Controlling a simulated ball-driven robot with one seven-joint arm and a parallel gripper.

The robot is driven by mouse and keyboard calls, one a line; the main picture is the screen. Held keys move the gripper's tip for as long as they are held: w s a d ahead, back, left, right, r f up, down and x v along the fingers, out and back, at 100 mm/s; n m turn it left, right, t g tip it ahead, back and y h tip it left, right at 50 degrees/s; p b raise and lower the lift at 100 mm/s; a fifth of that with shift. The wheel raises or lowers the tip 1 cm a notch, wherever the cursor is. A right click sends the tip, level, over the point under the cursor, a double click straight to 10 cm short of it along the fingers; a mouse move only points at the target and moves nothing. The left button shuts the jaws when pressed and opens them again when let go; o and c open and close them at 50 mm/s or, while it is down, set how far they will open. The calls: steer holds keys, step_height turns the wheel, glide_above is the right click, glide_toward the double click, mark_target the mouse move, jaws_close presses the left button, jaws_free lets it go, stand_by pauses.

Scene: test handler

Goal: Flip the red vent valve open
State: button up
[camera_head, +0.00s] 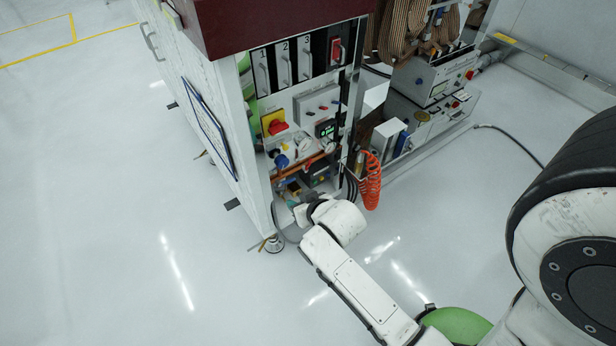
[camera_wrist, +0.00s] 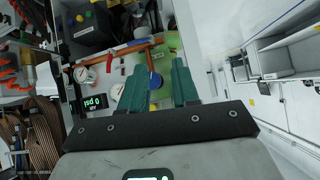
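In the wrist view, a small red lever-like part (camera_wrist: 111,57) sits by the copper pipe (camera_wrist: 128,49), left of my fingers; it looks like the red vent valve. I cannot tell its exact position. My gripper (camera_wrist: 159,78) has its two green fingers apart, with nothing held between them. A blue round knob (camera_wrist: 155,80) shows in the gap, beyond the fingertips. In the head view, my arm reaches to the lower opening of the cabinet, where the copper pipe (camera_head: 310,161) and blue knob (camera_head: 281,161) show. My fingertips are not clear there.
Two white gauges (camera_wrist: 82,74) and a display reading 0 psi (camera_wrist: 92,104) stand left of the fingers. A red rotary switch (camera_head: 278,127) on a yellow plate sits above the piping. An orange coiled hose (camera_head: 371,182) hangs at the right. Open floor lies left of the cabinet.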

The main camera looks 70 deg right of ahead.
steer(key=d+f+m+t+h+b, duration=0.2)
steer(key=d+f+h+b, duration=0.1)
steer(key=d+f+b, duration=0.3)
steer(key=m+t+h+b, duration=0.2)
steer(key=h+b, duration=0.2)
steer(key=b, duration=0.1)
glide_toward(310, 161)
steer(key=shift+t, duration=0.3)
steer(key=shift+f+b+x, duration=0.15)
steer(key=shift+b+x, duration=0.9)
steer(key=shift+x, duration=0.7)
steer(key=shift+f+b+x, duration=0.2)
steer(key=shift+b+x, duration=0.85)
steer(key=shift+x, duration=0.7)
steer(key=shift+f+b+x, duration=0.15)
steer(key=shift+b+x, duration=0.9)
steer(key=shift+x, duration=0.7)
steer(key=shift+s+d, duration=0.1)
steer(key=shift+d, duration=0.05)
jaws_close()
